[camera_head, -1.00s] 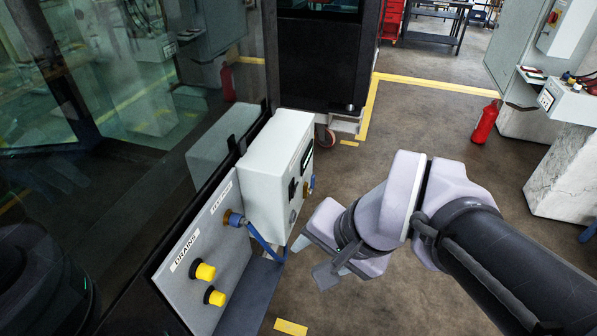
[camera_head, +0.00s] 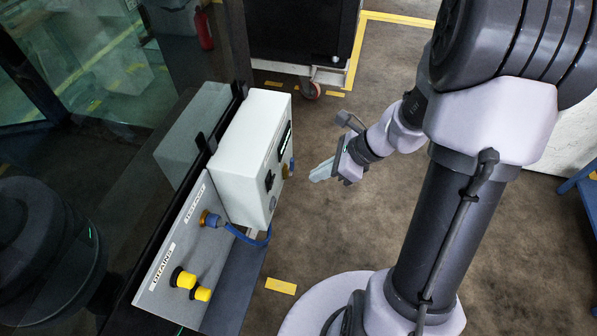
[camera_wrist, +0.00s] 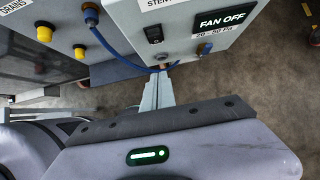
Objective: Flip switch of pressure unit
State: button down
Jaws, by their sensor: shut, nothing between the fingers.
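The pressure unit (camera_head: 238,150) is a pale grey box on the slanted panel at left centre in the head view. It also shows at the top of the wrist view (camera_wrist: 185,42). Its black rocker switch (camera_wrist: 153,34) is on the front face, left of a display (camera_wrist: 222,20) reading "FAN OFF". The switch shows small and edge-on in the head view (camera_head: 269,180). My gripper (camera_head: 316,173) is shut and empty, right of the box and apart from it, pointing towards its front face. In the wrist view its fingers (camera_wrist: 158,82) appear below the switch.
A blue hose (camera_head: 246,238) loops from the test port beside the box. Two yellow knobs (camera_head: 186,280) sit on the drains panel (camera_head: 160,290). A glass wall is at left. A dark wheeled cabinet (camera_head: 302,35) stands behind. Open floor lies right of the box.

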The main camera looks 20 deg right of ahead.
aim_at(272, 184)
jog(key=w+a+f+b, duration=0.2)
jog(key=w+a+f, duration=0.3)
jog(key=a, duration=0.2)
jog(key=shift+w+a+f+b, duration=0.15)
jog(key=shift+f+b, duration=0.1)
jog(key=shift+b, duration=0.15)
jog(key=p, duration=0.2)
jog(key=a+h+p, duration=0.1)
jog(key=shift+w+r+g+p, duration=0.3)
jog(key=shift+g+p, duration=0.1)
jog(key=shift+d+r+p, duration=0.1)
jog(key=shift+r+p, duration=0.55)
jog(key=shift+r, duration=0.15)
jog(key=shift+d, duration=0.1)
